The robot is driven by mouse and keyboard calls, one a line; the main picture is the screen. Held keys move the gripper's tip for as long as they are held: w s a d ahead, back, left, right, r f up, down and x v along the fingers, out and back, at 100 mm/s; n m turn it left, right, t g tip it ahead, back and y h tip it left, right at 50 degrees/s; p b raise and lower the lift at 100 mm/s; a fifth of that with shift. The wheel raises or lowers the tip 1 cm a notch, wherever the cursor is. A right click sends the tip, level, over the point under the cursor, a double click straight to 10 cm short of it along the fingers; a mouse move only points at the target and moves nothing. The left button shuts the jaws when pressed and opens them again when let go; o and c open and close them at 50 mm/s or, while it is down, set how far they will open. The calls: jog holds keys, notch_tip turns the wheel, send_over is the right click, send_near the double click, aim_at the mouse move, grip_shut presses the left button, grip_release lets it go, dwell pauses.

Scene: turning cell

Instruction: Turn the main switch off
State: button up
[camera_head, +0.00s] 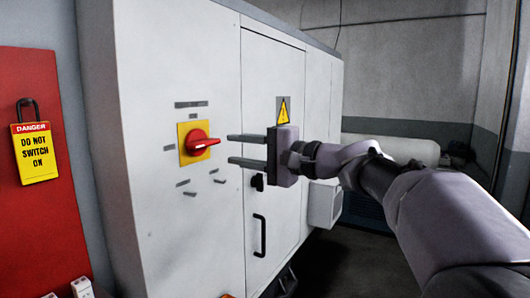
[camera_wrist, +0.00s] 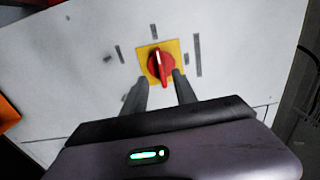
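The main switch (camera_head: 200,143) is a red rotary handle on a yellow square plate (camera_head: 184,157), set on the front of a light grey cabinet. In the head view its handle points to the right, roughly level. My gripper (camera_head: 235,150) is just right of the switch, its two fingers open, one above the other, pointing toward the cabinet. In the wrist view the red handle (camera_wrist: 160,66) stands just beyond and between the open fingertips (camera_wrist: 160,78). The fingers appear apart from the handle, with nothing held between them.
The cabinet (camera_head: 215,80) has small dark labels around the switch, a warning triangle (camera_head: 283,112) and a black door handle (camera_head: 259,235). A red board (camera_head: 60,225) at left carries a padlock (camera_head: 28,110) with a yellow danger tag (camera_head: 34,160). A grey cylinder lies behind my arm.

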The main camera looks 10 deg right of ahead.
jog(key=v, duration=0.7)
jog(key=shift+s+d+p, duration=0.25)
jog(key=shift+d+p, duration=0.05)
jog(key=shift+d, duration=0.05)
jog(key=s+a+f+g+h, duration=0.3)
jog(key=s+a+f+h, duration=0.15)
jog(key=s+f, duration=0.6)
jog(key=s+d+f+n+g+h, duration=0.1)
jog(key=s+d+f+h, duration=0.2)
jog(key=s+f, duration=0.6)
jog(key=s+d+f+n+g+h, duration=0.1)
jog(key=s+d+f+n+h, duration=0.1)
jog(key=s+f, duration=0.7)
jog(key=d+f+h, duration=0.1)
jog(key=f+h, duration=0.1)
jog(key=shift+h, duration=0.35)
jog(key=shift+s+r, duration=0.1)
